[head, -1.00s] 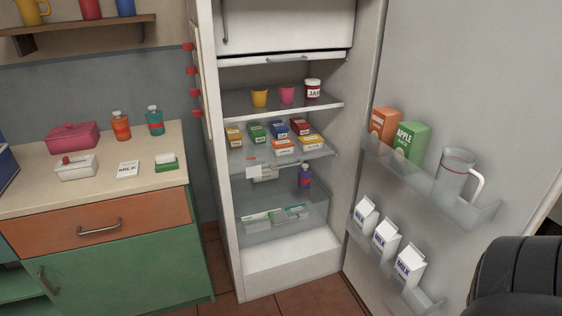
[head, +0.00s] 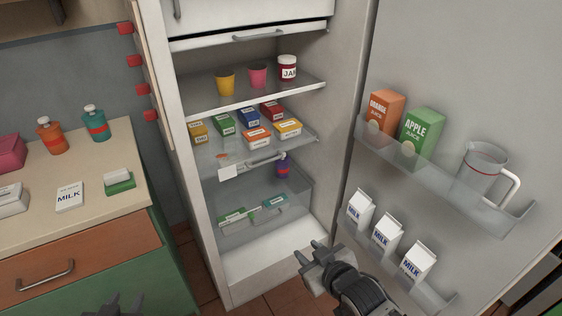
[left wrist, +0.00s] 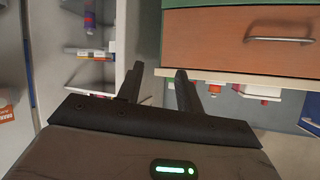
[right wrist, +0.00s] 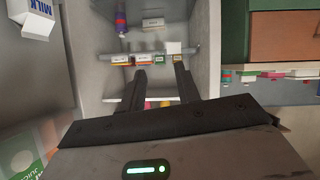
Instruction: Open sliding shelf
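The sliding shelf (head: 305,139) is a clear shelf in the open fridge, with several small coloured boxes on it. A pale handle (head: 266,159) and a white tag (head: 228,173) are at its front. The shelf looks pushed in. My right gripper (head: 307,254) is in front of the fridge's bottom, below and right of the shelf, touching nothing. In the right wrist view its fingers (right wrist: 161,75) are apart and empty, with the shelf front (right wrist: 190,54) upside down beyond them. My left gripper (head: 115,308) is low before the counter. Its fingers (left wrist: 158,85) are apart and empty.
The open fridge door (head: 440,60) on the right holds juice cartons, a jug (head: 480,172) and milk cartons (head: 386,233). Cups and a jam jar (head: 288,69) stand on the shelf above. A counter (head: 100,190) with bottles is at left.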

